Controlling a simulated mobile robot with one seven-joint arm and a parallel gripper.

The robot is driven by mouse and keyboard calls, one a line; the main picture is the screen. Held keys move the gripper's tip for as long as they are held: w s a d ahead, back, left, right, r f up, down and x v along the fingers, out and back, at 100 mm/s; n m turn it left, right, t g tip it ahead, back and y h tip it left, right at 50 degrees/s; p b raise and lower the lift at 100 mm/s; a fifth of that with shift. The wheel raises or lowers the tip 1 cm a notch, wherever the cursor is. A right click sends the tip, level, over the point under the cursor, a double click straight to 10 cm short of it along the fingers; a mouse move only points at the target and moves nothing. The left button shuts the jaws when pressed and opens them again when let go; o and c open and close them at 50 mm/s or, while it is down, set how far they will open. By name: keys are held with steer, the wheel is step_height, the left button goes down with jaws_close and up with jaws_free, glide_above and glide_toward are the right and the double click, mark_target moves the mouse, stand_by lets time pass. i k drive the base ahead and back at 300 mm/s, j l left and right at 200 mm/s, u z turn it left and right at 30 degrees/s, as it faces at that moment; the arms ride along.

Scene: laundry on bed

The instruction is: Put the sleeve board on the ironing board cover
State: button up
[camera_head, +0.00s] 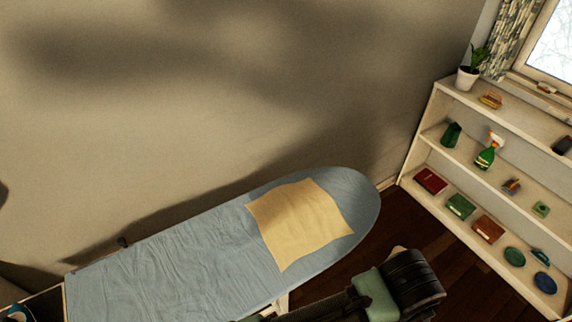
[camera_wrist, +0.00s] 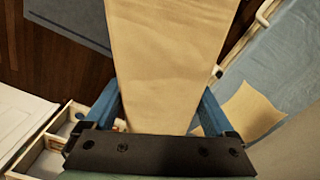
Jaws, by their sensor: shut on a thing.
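The sleeve board (camera_wrist: 165,60) is a long tan padded board, wide at the top of the wrist view. My gripper (camera_wrist: 158,108) is shut on it, with a blue finger on each side. In the head view, a pale tip (camera_head: 399,250) behind my arm may be part of it. The blue ironing board cover (camera_head: 180,270) lies wrinkled over the long ironing board. It also shows at the right of the wrist view (camera_wrist: 290,65), apart from the sleeve board. The gripper's fingers are hidden in the head view.
A yellow cloth (camera_head: 300,215) lies flat near the rounded end of the ironing board. A white shelf (camera_head: 425,140) with several small items stands at the right. Open drawers (camera_wrist: 50,145) show at lower left in the wrist view. Dark wooden floor is bare between board and shelf.

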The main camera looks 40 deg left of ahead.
mark_target(189, 273)
steer(key=i+u, duration=0.75)
steer(key=i+l+u, duration=0.15)
steer(key=i+u, duration=0.25)
steer(key=u, duration=1.35)
steer(key=k+j, duration=0.05)
